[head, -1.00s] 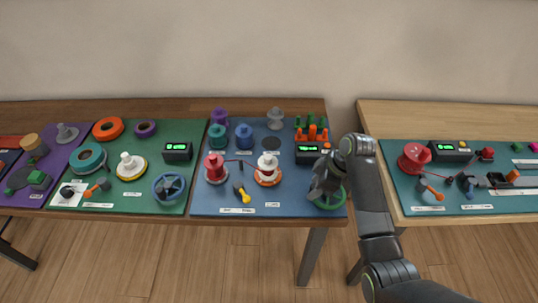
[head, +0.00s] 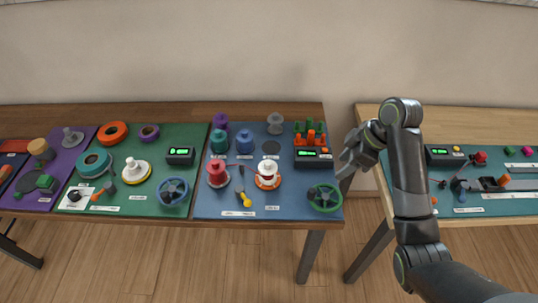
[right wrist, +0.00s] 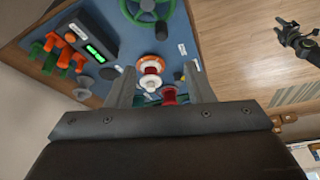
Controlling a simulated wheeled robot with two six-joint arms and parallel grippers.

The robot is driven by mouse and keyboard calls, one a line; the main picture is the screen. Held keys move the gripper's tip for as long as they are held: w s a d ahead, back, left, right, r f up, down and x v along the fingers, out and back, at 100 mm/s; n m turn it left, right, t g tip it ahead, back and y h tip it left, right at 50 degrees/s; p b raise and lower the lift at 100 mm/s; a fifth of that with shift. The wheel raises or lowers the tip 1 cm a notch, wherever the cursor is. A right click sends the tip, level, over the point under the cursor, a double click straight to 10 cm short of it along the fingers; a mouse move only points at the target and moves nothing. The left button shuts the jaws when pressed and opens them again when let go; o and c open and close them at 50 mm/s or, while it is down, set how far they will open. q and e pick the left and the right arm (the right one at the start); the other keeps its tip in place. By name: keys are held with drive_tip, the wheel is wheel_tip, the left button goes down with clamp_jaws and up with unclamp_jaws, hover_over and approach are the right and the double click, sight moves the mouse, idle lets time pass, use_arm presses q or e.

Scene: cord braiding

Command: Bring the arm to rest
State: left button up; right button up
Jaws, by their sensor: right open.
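My right gripper (head: 352,160) hangs in the air over the gap between the two tables, to the right of the blue mat (head: 216,203). It is open. In the right wrist view its two grey fingers (right wrist: 158,82) stand apart with nothing held between them; the spools seen between them are beyond, on the mat. The right arm reaches in from the lower right of the head view. A dark gripper, apparently my left one (right wrist: 298,42), shows at the upper right of the right wrist view, too small to read. No left arm shows in the head view.
The green handwheel (head: 324,198) and the display box (head: 313,157) are the closest items left of the right gripper. A red spool (head: 217,174) and a white spool (head: 267,172) stand on the blue mat. The right table's teal mat (head: 470,205) lies partly behind my arm.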

drive_tip(key=shift+r, duration=0.1)
drive_tip(key=s+d+f+m+t+h, duration=0.1)
drive_tip(key=s+d+f+m, duration=0.3)
drive_tip(key=s+f, duration=0.25)
drive_tip(key=s+d+f+m+t+h, duration=0.1)
drive_tip(key=s+d+f+m, duration=0.3)
drive_tip(key=s, duration=0.4)
drive_tip(key=s+d+m+h, duration=0.2)
drive_tip(key=s+d+m, duration=0.15)
drive_tip(key=s, duration=0.55)
drive_tip(key=s+d+m+h, duration=0.2)
drive_tip(key=s+m, duration=0.2)
drive_tip(key=s, duration=0.4)
wheel_tip(320, 180, down, 26)
drive_tip(key=d+b, duration=0.2)
drive_tip(key=s+a+f+g+b, duration=0.1)
drive_tip(key=s+f+g, duration=0.1)
drive_tip(key=s+f, duration=1.3)
wheel_tip(320, 180, down, 3)
drive_tip(key=shift+a+r+y, duration=0.1)
drive_tip(key=shift+a+y, duration=0.2)
drive_tip(key=shift+y, duration=0.1)
